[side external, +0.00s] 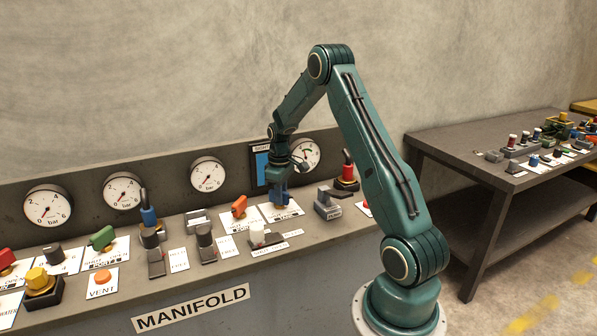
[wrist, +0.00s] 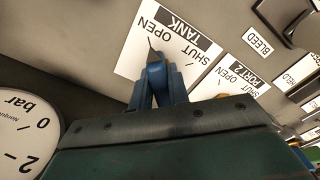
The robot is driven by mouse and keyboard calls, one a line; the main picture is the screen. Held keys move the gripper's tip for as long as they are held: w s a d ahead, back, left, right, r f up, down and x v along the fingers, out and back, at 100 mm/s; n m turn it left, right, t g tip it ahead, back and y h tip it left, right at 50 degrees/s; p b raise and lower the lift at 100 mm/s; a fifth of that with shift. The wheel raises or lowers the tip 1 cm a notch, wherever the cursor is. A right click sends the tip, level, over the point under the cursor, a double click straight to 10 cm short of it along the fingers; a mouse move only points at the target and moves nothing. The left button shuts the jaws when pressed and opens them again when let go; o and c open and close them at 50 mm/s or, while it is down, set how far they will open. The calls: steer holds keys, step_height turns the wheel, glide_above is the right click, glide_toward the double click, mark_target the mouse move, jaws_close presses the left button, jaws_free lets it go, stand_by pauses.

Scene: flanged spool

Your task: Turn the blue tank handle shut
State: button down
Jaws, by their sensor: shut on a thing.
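The blue tank handle (wrist: 155,70) stands on a white plate (wrist: 133,55) marked TANK, OPEN and SHUT. In the wrist view its far end points towards the thin mark by OPEN; the SHUT mark lies to its right. My gripper (wrist: 157,88) is shut on the handle, with a finger on either side. In the side view my gripper (side external: 280,194) reaches straight down over the tank plate (side external: 283,212), towards the back of the bench. The handle is mostly hidden by the fingers there.
A grey block (side external: 327,206) and an orange handle (side external: 239,206) are close by. A gauge (side external: 304,155) and a blue panel (side external: 262,167) are behind.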

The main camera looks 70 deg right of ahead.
steer(key=m, duration=0.4)
steer(key=shift+w+a+m, duration=0.1)
steer(key=shift+a+m, duration=0.05)
steer(key=shift+m, duration=0.15)
steer(key=m, duration=0.4)
steer(key=shift+a+m, duration=0.1)
steer(key=shift+m, duration=0.2)
steer(key=m, duration=0.4)
steer(key=shift+w, duration=0.2)
steer(key=shift+w+m, duration=0.1)
steer(key=shift+m, duration=2.1)
steer(key=c, duration=1.3)
jaws_free()
steer(key=shift+c, duration=0.2)
